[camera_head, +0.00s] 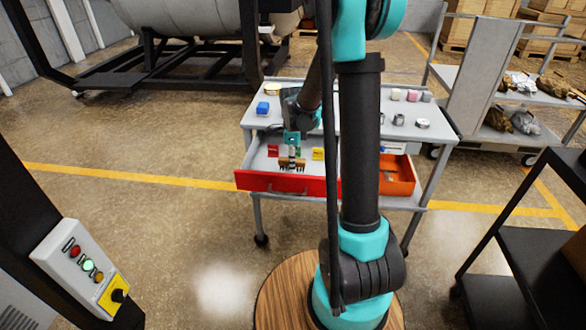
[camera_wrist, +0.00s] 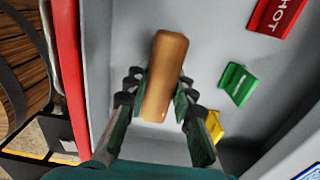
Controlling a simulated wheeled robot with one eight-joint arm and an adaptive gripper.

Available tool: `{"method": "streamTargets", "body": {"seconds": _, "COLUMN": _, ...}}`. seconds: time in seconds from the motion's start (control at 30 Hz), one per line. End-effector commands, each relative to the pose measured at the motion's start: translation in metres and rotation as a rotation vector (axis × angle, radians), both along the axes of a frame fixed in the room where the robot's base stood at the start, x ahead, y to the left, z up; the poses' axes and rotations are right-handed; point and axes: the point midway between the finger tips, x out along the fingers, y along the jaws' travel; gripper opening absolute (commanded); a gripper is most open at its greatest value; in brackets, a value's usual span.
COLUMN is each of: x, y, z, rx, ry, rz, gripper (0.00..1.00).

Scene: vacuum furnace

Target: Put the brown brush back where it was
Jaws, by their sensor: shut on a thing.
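The brown brush (camera_head: 291,163) is between the fingers of my gripper (camera_head: 292,153), inside or just above the open red-fronted drawer (camera_head: 280,183) of the grey workbench. In the wrist view the brush's brown block (camera_wrist: 165,65) stands between the two fingers of my gripper (camera_wrist: 159,82), which are shut on it. The grey drawer floor (camera_wrist: 210,40) lies beneath it. I cannot tell whether the brush touches the floor. A red tag marked "HOT" (camera_wrist: 274,14), a green tag (camera_wrist: 237,83) and a yellow tag (camera_wrist: 215,124) lie in the drawer.
An orange drawer (camera_head: 399,182) is open at the right. A loaded cart (camera_head: 508,138) stands behind right, a dark shelf (camera_head: 525,230) nearer.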

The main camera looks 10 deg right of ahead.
Motion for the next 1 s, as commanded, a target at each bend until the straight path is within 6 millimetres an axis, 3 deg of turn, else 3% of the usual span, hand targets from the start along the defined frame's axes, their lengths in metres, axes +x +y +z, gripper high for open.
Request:
{"method": "streamTargets", "body": {"seconds": 0.2, "x": 0.0, "y": 0.0, "z": -0.024, "rx": 0.0, "ry": 0.0, "rz": 0.0, "gripper": 0.0}}
{"method": "streamTargets", "body": {"seconds": 0.57, "x": 0.0, "y": 0.0, "z": -0.027, "rx": 0.0, "ry": 0.0, "rz": 0.0, "gripper": 0.0}}
{"method": "streamTargets", "body": {"seconds": 0.6, "x": 0.0, "y": 0.0, "z": -0.028, "rx": 0.0, "ry": 0.0, "rz": 0.0, "gripper": 0.26}}
{"method": "streamTargets", "body": {"seconds": 0.73, "x": 0.0, "y": 0.0, "z": -0.027, "rx": 0.0, "ry": 0.0, "rz": 0.0, "gripper": 0.42}}
{"method": "streamTargets", "body": {"seconds": 1.0, "x": 0.0, "y": 0.0, "z": -0.027, "rx": 0.0, "ry": 0.0, "rz": 0.0, "gripper": 0.45}}
